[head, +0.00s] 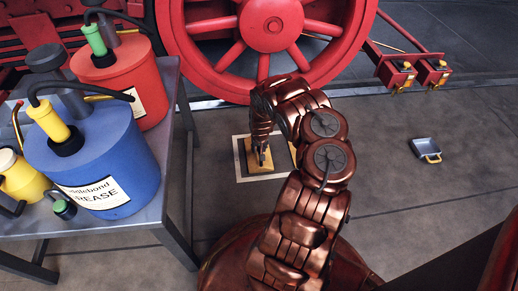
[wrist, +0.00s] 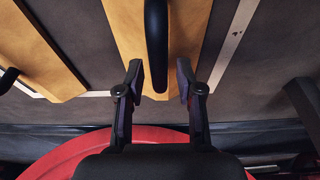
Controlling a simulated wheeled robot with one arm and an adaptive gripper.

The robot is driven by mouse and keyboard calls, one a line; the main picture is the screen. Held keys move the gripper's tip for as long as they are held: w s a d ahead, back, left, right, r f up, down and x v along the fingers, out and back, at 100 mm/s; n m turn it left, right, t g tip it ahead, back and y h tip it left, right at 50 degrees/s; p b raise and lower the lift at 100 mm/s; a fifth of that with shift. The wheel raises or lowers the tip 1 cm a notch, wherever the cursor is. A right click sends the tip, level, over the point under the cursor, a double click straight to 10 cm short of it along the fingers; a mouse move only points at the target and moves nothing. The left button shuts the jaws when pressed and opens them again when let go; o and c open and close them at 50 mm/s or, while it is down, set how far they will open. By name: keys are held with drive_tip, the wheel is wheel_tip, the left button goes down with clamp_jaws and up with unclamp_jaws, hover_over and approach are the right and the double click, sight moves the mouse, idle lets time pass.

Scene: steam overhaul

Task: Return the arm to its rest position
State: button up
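My arm reaches forward and down to the floor in the head view. My gripper (head: 262,158) points down over a yellow-brown wooden piece (head: 262,170) lying inside a white outline on the floor. In the wrist view, my gripper (wrist: 160,82) is open, with its two dark fingers apart. A black handle (wrist: 156,45) on the wooden piece shows between and beyond the fingers, with gaps on both sides. Whether the fingers are level with the handle cannot be told.
A second wooden piece (wrist: 42,50) lies beside the first. A big red wheel (head: 271,25) stands just behind. At left, a metal table (head: 135,222) holds a blue grease can (head: 95,155) and a red can (head: 122,78). A small tray (head: 425,149) sits on open floor at right.

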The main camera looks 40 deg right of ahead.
clamp_jaws()
idle(0.3)
drive_tip(key=shift+r, duration=0.15)
drive_tip(key=shift+w+p+v, duration=0.1)
drive_tip(key=shift+p+v, duration=0.55)
drive_tip(key=shift+p, duration=0.2)
drive_tip(key=shift+w+p+v, duration=0.15)
drive_tip(key=shift+p+v, duration=0.5)
drive_tip(key=shift+p, duration=0.15)
drive_tip(key=shift+d+r, duration=0.1)
drive_tip(key=shift+d, duration=0.1)
